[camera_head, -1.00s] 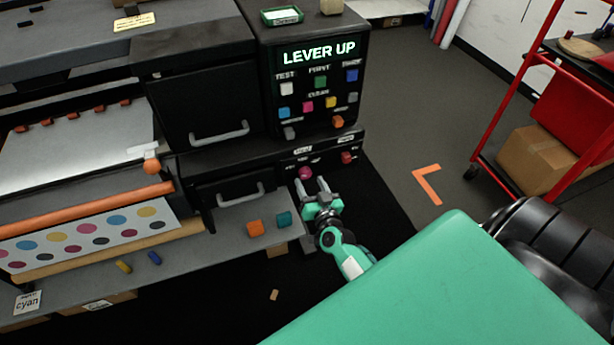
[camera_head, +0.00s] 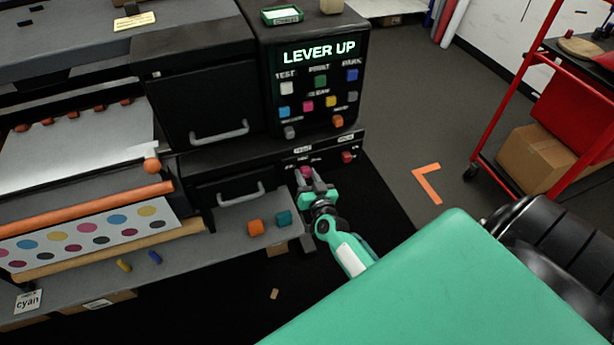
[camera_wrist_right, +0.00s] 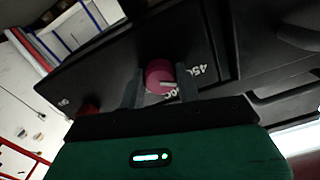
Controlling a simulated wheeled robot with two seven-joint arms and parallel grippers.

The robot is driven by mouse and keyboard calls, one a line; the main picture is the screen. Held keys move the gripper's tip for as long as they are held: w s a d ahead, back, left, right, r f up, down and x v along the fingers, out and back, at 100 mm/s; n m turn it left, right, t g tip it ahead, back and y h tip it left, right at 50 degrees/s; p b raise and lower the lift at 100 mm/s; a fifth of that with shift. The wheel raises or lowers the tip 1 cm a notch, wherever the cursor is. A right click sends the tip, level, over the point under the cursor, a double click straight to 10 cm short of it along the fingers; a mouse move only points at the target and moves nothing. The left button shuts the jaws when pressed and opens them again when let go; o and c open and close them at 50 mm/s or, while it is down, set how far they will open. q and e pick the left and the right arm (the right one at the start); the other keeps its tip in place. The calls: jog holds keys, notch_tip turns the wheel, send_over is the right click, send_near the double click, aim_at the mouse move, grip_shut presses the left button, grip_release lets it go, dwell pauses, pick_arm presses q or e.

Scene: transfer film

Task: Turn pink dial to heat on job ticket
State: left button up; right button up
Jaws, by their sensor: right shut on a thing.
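The pink dial (camera_head: 306,173) is on the dark panel at the lower right of the printing machine. It also shows in the right wrist view (camera_wrist_right: 159,76), with a light pointer mark and white numbers, one reading 450, on the panel beside it. My right gripper (camera_head: 309,180) is at the dial, its two fingers on either side, shut on it. In the right wrist view the fingers (camera_wrist_right: 160,90) flank the dial. My left gripper is not in view. No job ticket is readable; a small green-framed card (camera_head: 282,15) lies on top of the control box.
The display (camera_head: 319,53) reads LEVER UP above several coloured buttons. A red knob (camera_head: 348,157) sits right of the dial. A red cart (camera_head: 490,130) stands at right.

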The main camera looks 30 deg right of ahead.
jog(key=shift+m, duration=0.3)
jog(key=m, duration=0.5)
jog(key=shift+m, duration=1.1)
jog(key=shift+m+b, duration=0.4)
jog(key=shift+m, duration=1.4)
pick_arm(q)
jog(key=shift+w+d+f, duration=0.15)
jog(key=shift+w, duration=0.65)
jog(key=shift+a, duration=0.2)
pick_arm(e)
jog(key=shift+m, duration=0.3)
